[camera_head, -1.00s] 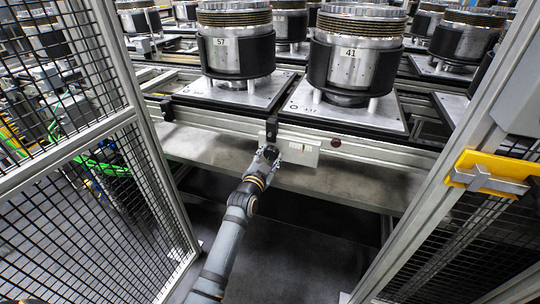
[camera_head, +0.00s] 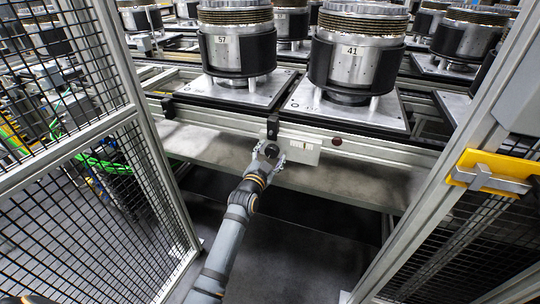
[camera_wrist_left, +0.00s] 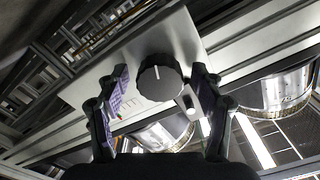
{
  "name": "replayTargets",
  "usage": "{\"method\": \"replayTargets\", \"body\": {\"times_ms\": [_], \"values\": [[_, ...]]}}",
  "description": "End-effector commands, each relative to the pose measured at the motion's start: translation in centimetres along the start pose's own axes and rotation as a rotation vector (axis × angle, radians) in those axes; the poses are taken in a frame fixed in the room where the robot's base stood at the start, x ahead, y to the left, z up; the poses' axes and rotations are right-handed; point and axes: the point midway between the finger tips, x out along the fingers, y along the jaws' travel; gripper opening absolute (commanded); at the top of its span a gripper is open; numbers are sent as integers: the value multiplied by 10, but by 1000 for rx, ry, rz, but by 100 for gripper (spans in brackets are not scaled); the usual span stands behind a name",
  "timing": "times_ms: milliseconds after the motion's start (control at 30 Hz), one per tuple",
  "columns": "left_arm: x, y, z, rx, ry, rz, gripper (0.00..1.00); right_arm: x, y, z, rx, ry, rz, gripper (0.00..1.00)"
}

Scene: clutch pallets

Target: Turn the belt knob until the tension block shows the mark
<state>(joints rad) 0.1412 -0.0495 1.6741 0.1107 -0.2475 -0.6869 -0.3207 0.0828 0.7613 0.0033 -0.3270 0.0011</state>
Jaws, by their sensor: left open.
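The black belt knob (camera_wrist_left: 160,80) has a ribbed rim and a white pointer line, and sits on a white panel (camera_wrist_left: 118,72). A small slot (camera_wrist_left: 187,101) in the panel lies beside the knob; I cannot tell whether a mark shows in it. My left gripper (camera_wrist_left: 161,88) is open, its fingers on either side of the knob, with gaps visible at both sides. In the head view my left gripper (camera_head: 270,154) is at the panel (camera_head: 304,152) on the conveyor's front rail, partly covering the knob. My right gripper is not in view.
Metal drums numbered 57 (camera_head: 234,52) and 41 (camera_head: 352,62) stand on pallets above the rail. A mesh fence (camera_head: 85,215) is at left. A post with a yellow latch (camera_head: 485,174) is at right. The floor between is clear.

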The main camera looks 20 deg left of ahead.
Motion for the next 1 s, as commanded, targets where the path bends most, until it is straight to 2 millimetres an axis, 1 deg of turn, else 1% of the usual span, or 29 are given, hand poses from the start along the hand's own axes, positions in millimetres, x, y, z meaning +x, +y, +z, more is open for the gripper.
{"method": "replayTargets", "body": {"times_ms": [67,133,400,500,600,733,1000], "values": [[-5,0,0,0,0,0,67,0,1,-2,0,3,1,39],[-16,1,1,0,-1,1,67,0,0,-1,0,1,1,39],[-81,1,2,0,-3,2,67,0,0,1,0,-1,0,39],[-100,1,1,0,-3,1,67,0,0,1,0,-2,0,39],[-113,1,1,-1,-2,1,67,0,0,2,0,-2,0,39],[-120,0,1,0,-1,1,67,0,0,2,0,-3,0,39],[-120,0,0,0,-1,0,67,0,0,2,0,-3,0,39]]}}
